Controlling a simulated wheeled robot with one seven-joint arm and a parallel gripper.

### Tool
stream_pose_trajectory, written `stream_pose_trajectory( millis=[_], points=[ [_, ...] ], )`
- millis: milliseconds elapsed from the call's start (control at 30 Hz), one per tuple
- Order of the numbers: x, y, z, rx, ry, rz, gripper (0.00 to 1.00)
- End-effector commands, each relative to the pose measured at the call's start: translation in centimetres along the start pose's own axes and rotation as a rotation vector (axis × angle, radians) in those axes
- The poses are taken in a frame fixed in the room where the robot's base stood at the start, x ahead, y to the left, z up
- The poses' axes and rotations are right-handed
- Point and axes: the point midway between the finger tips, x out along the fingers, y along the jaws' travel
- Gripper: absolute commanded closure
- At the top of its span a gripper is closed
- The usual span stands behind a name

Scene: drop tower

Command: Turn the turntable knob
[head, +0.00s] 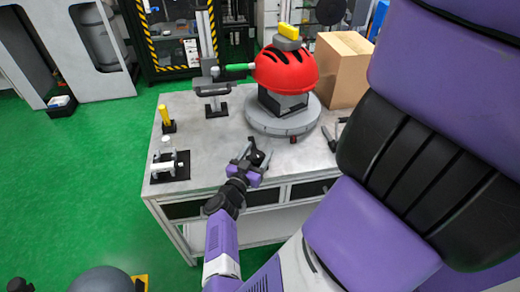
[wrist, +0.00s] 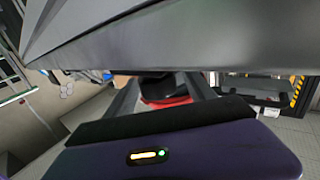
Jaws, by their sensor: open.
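The grey round turntable (head: 264,122) stands on the workbench and carries a red helmet (head: 284,70) on a dark block. A small dark red knob (head: 293,139) sticks out low at the turntable's front right. My gripper (head: 254,152) is open and empty, over the bench's front part, in front of the turntable and left of the knob. In the wrist view, a large grey surface fills the top, and a red shape, apparently the helmet (wrist: 166,102), shows beyond my gripper. I cannot make out the knob there.
The workbench (head: 215,145) also holds a cardboard box (head: 343,75) at the back right and a clamp stand (head: 216,92) at the back left. A yellow post (head: 164,116) and a small metal fixture (head: 168,167) stand at the left. The left middle of the bench is clear.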

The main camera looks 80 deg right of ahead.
Motion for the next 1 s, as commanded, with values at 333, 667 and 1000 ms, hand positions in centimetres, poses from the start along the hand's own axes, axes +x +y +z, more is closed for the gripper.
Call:
stream_pose_trajectory(
  millis=[333,667,1000],
  points=[
    [-4.3,-0.1,0.1,0.001,-0.001,-0.001,0.37],
    [-6.0,0.1,0.1,0.000,-0.001,0.001,0.37],
    [-6.0,0.1,0.0,0.000,0.000,0.001,0.37]
  ],
)
